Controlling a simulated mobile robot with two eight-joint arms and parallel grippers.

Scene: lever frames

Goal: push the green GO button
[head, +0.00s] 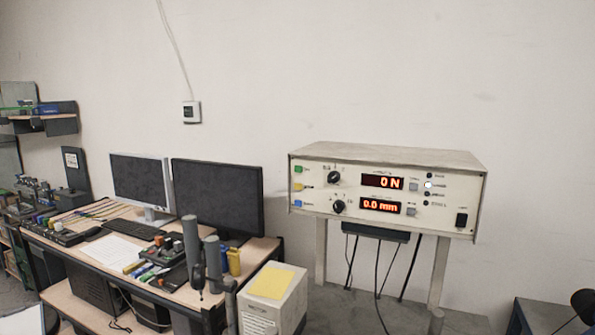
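The control box (385,160) is a white bench unit with a front panel, standing on legs against the wall at centre right. A small green button (298,169) sits at the panel's upper left, above a yellow one and a blue one. Its label is too small to read. The upper red display (382,182) reads 0 N and the lower display (380,205) reads 0.0 mm. Nothing touches the green button or stands in front of it. I cannot make out either of my grippers in this view.
Two dark knobs (334,178) are right of the buttons. Cables hang below the box. A desk (170,290) with two monitors (217,194), a keyboard and tools fills the left. A white cabinet (275,305) with a yellow sheet stands between. Open space lies before the panel.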

